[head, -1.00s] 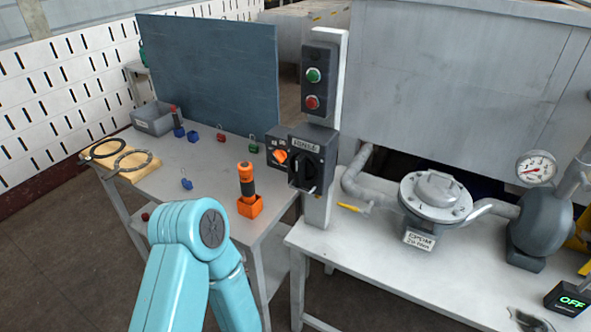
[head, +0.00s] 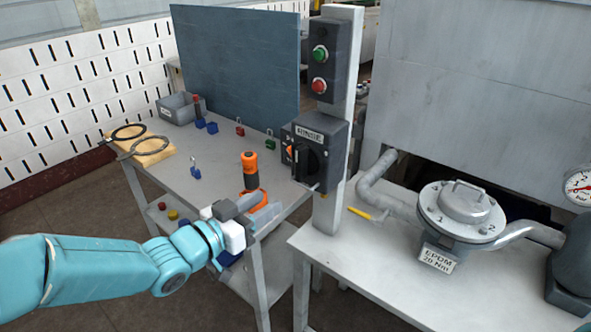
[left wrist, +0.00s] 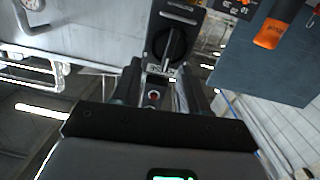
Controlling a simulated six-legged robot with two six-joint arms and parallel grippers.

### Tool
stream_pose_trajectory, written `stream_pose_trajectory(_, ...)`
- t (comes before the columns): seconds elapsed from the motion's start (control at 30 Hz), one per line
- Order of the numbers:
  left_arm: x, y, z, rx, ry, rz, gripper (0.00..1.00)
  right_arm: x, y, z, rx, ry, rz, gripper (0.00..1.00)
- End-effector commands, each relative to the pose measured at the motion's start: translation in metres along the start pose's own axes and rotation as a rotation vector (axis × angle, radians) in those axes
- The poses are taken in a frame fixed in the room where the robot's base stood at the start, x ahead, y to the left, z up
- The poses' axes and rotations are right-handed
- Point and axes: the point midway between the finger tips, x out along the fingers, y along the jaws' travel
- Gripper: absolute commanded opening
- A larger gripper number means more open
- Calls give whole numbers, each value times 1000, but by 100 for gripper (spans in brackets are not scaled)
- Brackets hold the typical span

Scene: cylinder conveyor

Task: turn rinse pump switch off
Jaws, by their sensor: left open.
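The rinse switch (head: 318,150) is a dark grey box labelled RINSE on a pale upright post. Its black rotary handle (head: 308,160) stands roughly upright. In the left wrist view the handle (left wrist: 174,44) shows just beyond the fingers. My left gripper (head: 254,202) is open and empty, to the left of and below the switch in the head view, apart from it. In the left wrist view the gripper (left wrist: 160,88) has its two dark fingers spread. My right gripper is not in view.
A box with an orange knob (head: 289,151) sits partly hidden behind the switch. Green (head: 320,54) and red (head: 319,85) buttons are above it. An orange-handled tool (head: 250,171) stands on the left table. A pump housing (head: 455,210) is on the right bench.

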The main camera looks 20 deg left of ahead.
Motion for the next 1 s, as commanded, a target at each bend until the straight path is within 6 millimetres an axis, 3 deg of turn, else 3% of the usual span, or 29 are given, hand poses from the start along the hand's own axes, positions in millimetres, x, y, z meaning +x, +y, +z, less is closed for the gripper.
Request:
stream_pose_trajectory(0.2, -20, -12, -23, 58, 77, -41, 44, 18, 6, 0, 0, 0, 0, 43)
stream_pose_trajectory(0.37, -10, -14, -25, 58, 79, -42, 44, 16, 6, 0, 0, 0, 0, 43)
stream_pose_trajectory(0.8, 91, -15, -34, 56, 77, -42, 44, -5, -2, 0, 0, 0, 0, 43)
stream_pose_trajectory(1.0, 127, -17, -37, 56, 78, -46, 44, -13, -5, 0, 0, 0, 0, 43)
